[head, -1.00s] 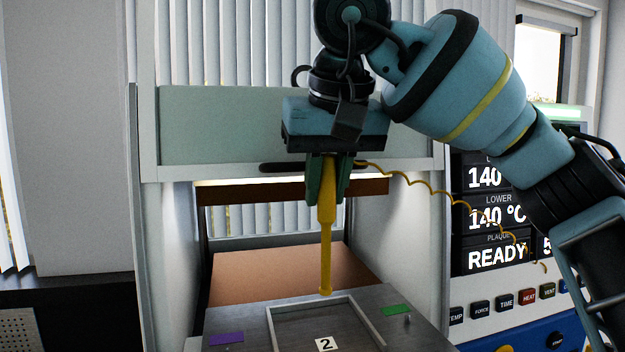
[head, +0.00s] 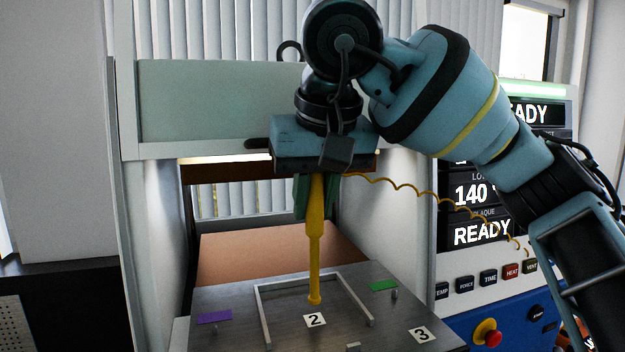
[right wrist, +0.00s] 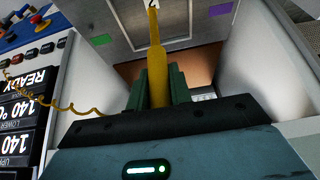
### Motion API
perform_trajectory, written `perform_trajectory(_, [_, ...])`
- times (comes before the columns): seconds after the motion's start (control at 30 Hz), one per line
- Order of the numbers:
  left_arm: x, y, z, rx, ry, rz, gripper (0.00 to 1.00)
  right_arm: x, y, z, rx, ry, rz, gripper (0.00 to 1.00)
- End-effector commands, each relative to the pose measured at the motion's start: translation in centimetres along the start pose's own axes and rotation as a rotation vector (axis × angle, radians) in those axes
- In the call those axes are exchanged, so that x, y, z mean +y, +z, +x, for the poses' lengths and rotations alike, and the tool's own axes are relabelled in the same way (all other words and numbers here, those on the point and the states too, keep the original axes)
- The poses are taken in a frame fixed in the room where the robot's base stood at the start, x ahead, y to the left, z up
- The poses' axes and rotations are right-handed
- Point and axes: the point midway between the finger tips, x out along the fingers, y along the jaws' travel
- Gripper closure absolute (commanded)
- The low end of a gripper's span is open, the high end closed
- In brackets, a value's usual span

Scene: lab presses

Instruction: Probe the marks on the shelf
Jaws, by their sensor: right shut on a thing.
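My right gripper (head: 316,195) is shut on a yellow probe (head: 315,255) with a coiled yellow cord. It also shows in the right wrist view (right wrist: 158,85). The probe points down, its tip over the metal shelf (head: 230,300), close to the mark labelled 2 (head: 315,320). I cannot tell whether the tip touches the shelf. The mark labelled 3 (head: 422,335) is at the shelf's front right. A raised metal frame (head: 264,315) surrounds the area behind mark 2. My left gripper is not in view.
The press's pale crossbar (head: 210,100) and side walls stand close around my gripper. A copper-coloured plate (head: 270,255) lies behind the shelf. Purple (head: 214,317) and green (head: 383,286) patches mark the shelf. A control panel (head: 480,235) reading READY and a red knob (head: 493,339) are at right.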

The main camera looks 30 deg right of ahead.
Motion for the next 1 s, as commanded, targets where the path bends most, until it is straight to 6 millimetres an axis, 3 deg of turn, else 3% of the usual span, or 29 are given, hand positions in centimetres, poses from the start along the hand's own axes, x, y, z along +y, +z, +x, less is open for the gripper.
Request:
perform_trajectory(0.3, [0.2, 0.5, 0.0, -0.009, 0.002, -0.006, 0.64, 0.0, 0.8, 1.9, -0.001, -0.001, 0.0, 1.0])
perform_trajectory(1.0, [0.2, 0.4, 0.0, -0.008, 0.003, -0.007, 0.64, 0.0, 0.9, 2.1, 0.001, -0.001, 0.001, 1.0])
